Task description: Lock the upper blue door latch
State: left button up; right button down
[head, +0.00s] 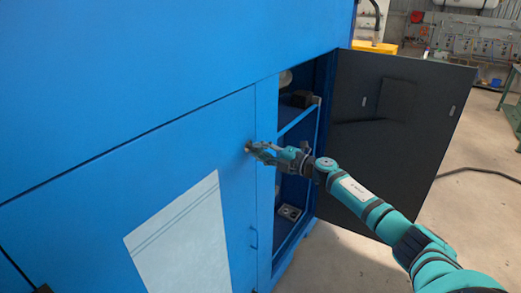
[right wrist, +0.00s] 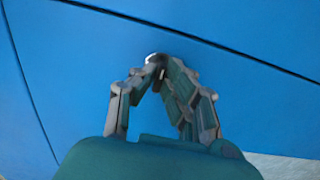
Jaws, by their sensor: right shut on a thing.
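The blue door (head: 110,175) is a flat panel lying flush with the cabinet front, with a white sheet on it. The upper latch (head: 248,148) is a small metallic piece near the door's upper right edge. My right gripper (head: 254,148) is at the latch with its fingers together on it. In the right wrist view the fingertips (right wrist: 154,64) meet around the small shiny latch (right wrist: 153,57), which they mostly hide. The latch's turn angle cannot be told. My left gripper is not in view.
A dark door (head: 395,135) stands wide open to the right, beside an open bay (head: 292,205) with shelves and parts. A small blue handle (head: 254,238) sits lower on the cabinet front.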

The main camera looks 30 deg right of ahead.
jog(key=c, duration=1.4)
grip_release()
jog(key=shift+d, duration=0.1)
jog(key=v, duration=1.2)
